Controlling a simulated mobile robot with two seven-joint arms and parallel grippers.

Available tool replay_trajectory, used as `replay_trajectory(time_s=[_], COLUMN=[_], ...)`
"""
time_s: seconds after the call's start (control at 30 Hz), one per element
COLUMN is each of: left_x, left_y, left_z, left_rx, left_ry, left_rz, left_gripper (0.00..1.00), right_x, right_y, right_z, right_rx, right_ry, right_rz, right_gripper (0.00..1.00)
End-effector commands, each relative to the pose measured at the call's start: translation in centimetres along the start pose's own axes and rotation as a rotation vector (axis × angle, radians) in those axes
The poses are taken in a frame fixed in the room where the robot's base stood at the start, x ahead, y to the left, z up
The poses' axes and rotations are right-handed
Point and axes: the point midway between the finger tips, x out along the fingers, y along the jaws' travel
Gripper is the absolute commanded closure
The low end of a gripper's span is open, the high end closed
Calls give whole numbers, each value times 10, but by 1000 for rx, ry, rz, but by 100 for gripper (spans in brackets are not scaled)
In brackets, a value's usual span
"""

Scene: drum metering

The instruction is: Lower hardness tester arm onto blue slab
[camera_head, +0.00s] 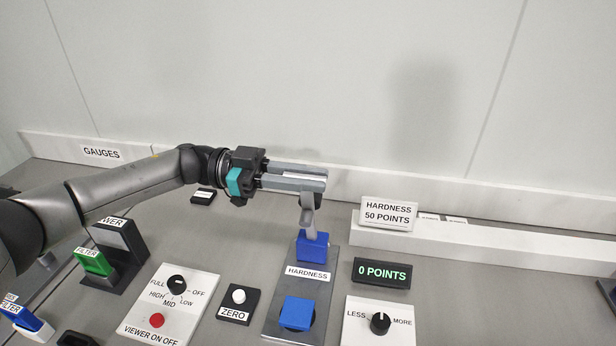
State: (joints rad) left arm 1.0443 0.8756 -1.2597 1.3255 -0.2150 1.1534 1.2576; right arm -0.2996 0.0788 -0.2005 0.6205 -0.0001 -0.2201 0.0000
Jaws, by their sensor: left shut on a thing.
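The hardness tester has a grey base plate (273,318) labelled HARDNESS, with a blue block (313,247) at its back. A grey tester arm (307,208) stands raised above the blue block, its top at my gripper's fingers. The blue slab (297,312) lies at the front of the plate over a dark round spot, with nothing resting on it. My left gripper (318,181) reaches in from the left and is shut on the top of the tester arm; the fingers partly hide the grip. My right gripper is not in view.
The display (382,273) right of the tester reads 0 POINTS. A sign (388,213) behind it reads HARDNESS 50 POINTS. A ZERO button box (237,313) stands left of the plate, and a LESS/MORE knob panel (360,330) stands right. A viewer panel (190,318) lies further left.

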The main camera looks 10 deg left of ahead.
Motion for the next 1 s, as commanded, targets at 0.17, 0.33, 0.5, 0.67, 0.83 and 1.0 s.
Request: replay_trajectory(time_s=[0.17,0.33,0.5,0.67,0.83,1.0], left_x=[0,0,-1,-1,-1,-1], left_y=[0,1,11,32,61,88], left_z=[0,0,2,8,21,37], left_rx=[-1,3,39,121,246,374], left_ry=[0,0,0,-1,-1,-2], left_rz=[-2,-2,0,1,1,1], left_gripper=[100,100,100,100,100,100], right_x=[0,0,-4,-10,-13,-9], right_y=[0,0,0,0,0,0], right_z=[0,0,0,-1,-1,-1], right_rx=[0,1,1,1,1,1], right_ry=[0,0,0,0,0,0], right_rz=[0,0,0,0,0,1], right_gripper=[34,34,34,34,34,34])
